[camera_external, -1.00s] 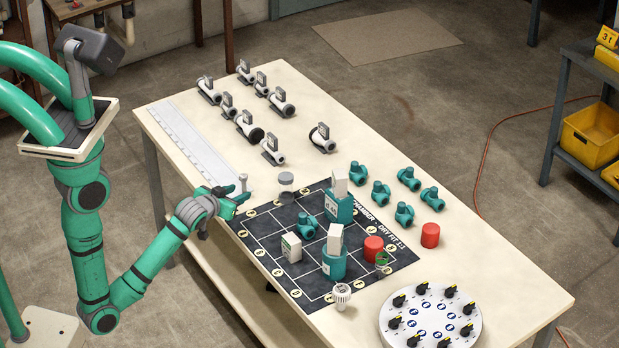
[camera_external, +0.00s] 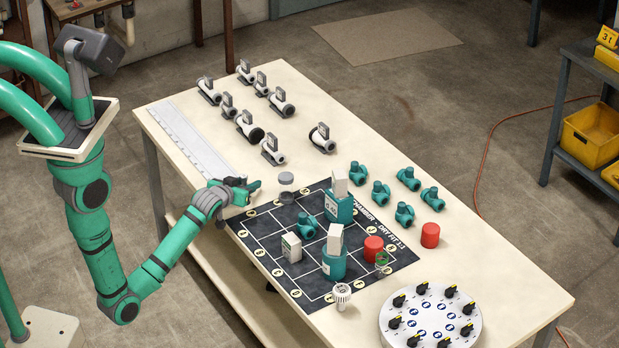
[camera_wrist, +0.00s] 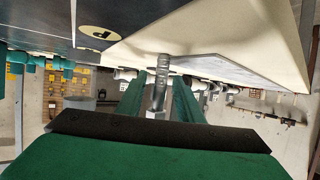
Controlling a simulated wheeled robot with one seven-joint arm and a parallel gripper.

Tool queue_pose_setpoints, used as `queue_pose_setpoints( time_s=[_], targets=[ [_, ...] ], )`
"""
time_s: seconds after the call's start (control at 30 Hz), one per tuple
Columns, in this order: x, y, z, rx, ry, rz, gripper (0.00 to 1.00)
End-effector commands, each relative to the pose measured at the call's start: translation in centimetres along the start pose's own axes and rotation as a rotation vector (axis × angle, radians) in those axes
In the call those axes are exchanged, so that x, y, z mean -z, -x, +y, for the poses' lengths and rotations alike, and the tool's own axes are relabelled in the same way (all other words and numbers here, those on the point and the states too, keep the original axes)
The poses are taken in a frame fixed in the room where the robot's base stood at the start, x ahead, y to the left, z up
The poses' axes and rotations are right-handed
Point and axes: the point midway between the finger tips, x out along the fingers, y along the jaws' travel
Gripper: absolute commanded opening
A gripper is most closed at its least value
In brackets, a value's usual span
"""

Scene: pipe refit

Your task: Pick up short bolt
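The short bolt (camera_wrist: 161,84) is grey metal with a threaded shaft and a wider head. In the wrist view, where the table is at the top, its shaft end is by the tabletop and its head points away from it. My gripper (camera_wrist: 160,98) has its green fingers on both sides of the bolt, very close to it. I cannot tell whether they touch it. In the external view my gripper (camera_external: 252,187) is low at the table's near left edge, beside the dark mat (camera_external: 262,226), and the bolt is mostly hidden by the fingers.
White valves (camera_external: 248,127), teal fittings (camera_external: 381,193) and red cylinders (camera_external: 430,236) stand farther off.

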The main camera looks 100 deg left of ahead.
Motion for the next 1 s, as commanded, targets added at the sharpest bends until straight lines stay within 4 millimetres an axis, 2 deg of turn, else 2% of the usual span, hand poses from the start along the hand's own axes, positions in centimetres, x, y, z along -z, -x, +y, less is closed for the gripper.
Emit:
queue_pose_setpoints(
  time_s=[0.13,0.4,0.57,0.87,1.0],
  targets=[
    [0.1,-1.4,0.0,0.000,0.000,0.000,0.33],
    [0.1,-1.6,0.1,-0.001,0.000,0.001,0.33],
    [0.1,-1.6,0.1,-0.001,0.000,0.000,0.00],
    [0.1,-1.6,0.1,-0.001,0.000,0.001,0.00],
    [1.1,-1.2,0.1,-0.001,0.001,0.004,0.00]
  ],
)
